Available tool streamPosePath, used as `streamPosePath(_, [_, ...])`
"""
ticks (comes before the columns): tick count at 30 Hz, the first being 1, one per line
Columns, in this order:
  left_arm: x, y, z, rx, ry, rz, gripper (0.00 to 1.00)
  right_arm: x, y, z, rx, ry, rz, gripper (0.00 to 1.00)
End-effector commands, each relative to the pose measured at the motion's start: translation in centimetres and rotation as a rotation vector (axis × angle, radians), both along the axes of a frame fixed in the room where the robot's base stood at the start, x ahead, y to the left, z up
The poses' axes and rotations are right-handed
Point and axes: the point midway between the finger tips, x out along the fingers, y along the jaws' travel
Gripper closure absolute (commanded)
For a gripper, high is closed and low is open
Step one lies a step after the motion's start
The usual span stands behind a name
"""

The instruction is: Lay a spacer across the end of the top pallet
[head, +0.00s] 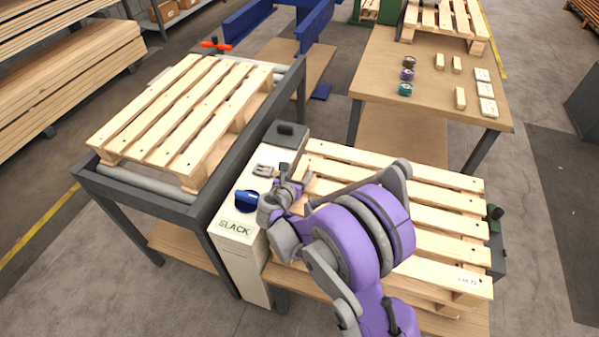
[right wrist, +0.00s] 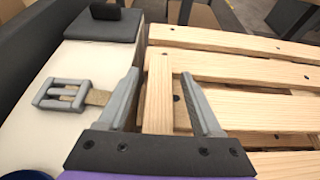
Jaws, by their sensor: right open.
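The top pallet (head: 430,210) lies on a bench at the right of the head view, its slats running lengthwise. In the right wrist view its slats (right wrist: 250,68) run off to the right. A pale wooden strip, seemingly a spacer (right wrist: 158,95), runs crosswise at the pallet's left end. My right gripper (head: 297,177) is over that end. In the right wrist view its open fingers (right wrist: 160,74) stand on either side of the strip, with gaps visible. The strip's near end is hidden behind the gripper body. My left gripper is not in view.
Another pallet (head: 185,110) sits on a roller conveyor. The back table (head: 425,100) holds small wooden blocks (head: 460,98) and coloured rolls (head: 407,75).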

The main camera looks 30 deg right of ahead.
Motion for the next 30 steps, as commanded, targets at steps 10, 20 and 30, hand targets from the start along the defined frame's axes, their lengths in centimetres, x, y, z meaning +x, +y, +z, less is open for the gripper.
streamPosePath(10, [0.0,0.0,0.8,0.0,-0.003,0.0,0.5,-4.3,5.2,2.8,0.0,0.0,0.005,0.33])
streamPosePath(20, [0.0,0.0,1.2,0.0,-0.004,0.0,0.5,-6.9,7.9,4.3,0.01,-0.004,-0.003,0.33])
streamPosePath(30, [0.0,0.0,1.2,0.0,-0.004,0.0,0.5,-15.5,7.1,5.0,0.697,-0.29,-0.425,0.33])
